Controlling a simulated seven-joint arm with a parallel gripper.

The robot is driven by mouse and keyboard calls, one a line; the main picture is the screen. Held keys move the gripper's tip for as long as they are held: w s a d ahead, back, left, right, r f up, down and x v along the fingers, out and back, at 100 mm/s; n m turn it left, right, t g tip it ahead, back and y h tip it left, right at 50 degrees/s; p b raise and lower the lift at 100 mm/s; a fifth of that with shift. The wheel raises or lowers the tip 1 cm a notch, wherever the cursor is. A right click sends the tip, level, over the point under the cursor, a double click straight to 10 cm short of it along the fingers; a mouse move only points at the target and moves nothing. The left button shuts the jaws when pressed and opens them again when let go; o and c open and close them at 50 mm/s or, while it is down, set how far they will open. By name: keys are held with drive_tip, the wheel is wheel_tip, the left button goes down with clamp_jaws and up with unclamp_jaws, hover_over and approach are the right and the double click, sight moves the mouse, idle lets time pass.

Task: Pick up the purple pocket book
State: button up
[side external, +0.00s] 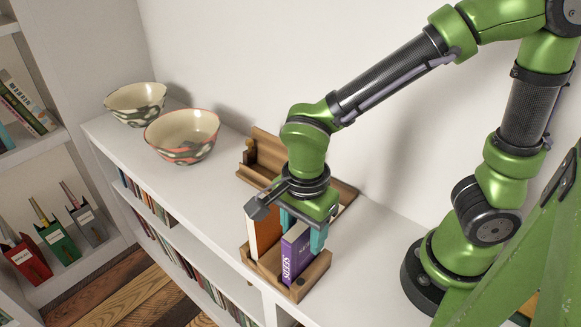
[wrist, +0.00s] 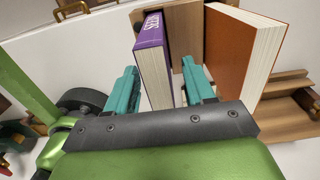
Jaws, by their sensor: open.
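The purple pocket book (side external: 294,257) stands upright in a wooden book holder (side external: 316,277), with pale lettering on its spine. It also shows in the wrist view (wrist: 150,36), spine and page edges visible. My gripper (side external: 302,228) is open above the holder, with its teal fingers at the upper part of the purple book. In the wrist view my gripper (wrist: 159,67) has one finger on each side of the book, which lies between them. A gap shows at the right finger; whether the left finger touches cannot be told.
An orange-brown book (wrist: 238,52) stands beside the purple one, close to my right finger in the wrist view. A second wooden piece (side external: 262,158) lies behind on the white shelf top. Two patterned bowls (side external: 183,137) stand far left. The shelf between is clear.

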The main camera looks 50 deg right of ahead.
clamp_jaws()
drive_tip(key=shift+r, duration=0.1)
idle(0.3)
